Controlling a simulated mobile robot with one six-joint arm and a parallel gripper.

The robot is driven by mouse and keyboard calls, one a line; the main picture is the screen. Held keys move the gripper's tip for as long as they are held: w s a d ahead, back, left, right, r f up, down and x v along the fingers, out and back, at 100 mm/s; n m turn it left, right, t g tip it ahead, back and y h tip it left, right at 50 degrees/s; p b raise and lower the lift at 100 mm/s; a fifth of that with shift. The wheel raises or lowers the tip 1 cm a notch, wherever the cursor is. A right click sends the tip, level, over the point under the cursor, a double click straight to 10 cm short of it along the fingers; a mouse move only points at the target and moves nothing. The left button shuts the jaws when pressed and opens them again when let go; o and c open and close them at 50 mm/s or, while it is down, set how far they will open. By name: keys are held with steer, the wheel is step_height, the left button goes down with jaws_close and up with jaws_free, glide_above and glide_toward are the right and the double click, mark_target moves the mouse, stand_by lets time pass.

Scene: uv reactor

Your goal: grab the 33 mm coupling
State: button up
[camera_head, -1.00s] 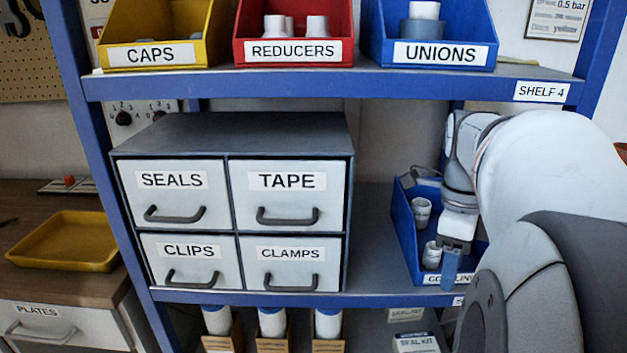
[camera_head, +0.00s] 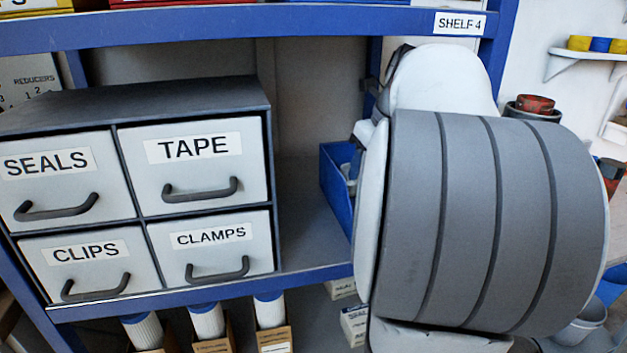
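The blue bin (camera_head: 337,196) stands on the middle shelf, right of the drawer cabinet. Only its left part shows, because my own arm covers the rest. A small pale shape inside the bin, near the arm's edge, is too hidden to identify. No coupling can be made out clearly, and no size marking is readable. My gripper is hidden behind my arm, so neither its fingers nor anything in them shows.
A grey cabinet (camera_head: 140,100) with drawers marked SEALS, TAPE, CLIPS and CLAMPS fills the shelf's left. The shelf surface (camera_head: 300,225) between cabinet and bin is bare. The blue upper shelf edge (camera_head: 230,25) runs above. White cylinders (camera_head: 207,320) in cartons stand below.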

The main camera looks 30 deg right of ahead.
mark_target(354, 182)
steer(key=w, duration=0.4)
steer(key=shift+a, duration=0.15)
steer(key=shift+b+x, duration=0.6)
steer(key=shift+x, duration=0.6)
steer(key=shift+w+f, duration=0.3)
steer(key=shift+w, duration=0.05)
steer(key=shift+c, duration=0.4)
steer(key=c, duration=0.6)
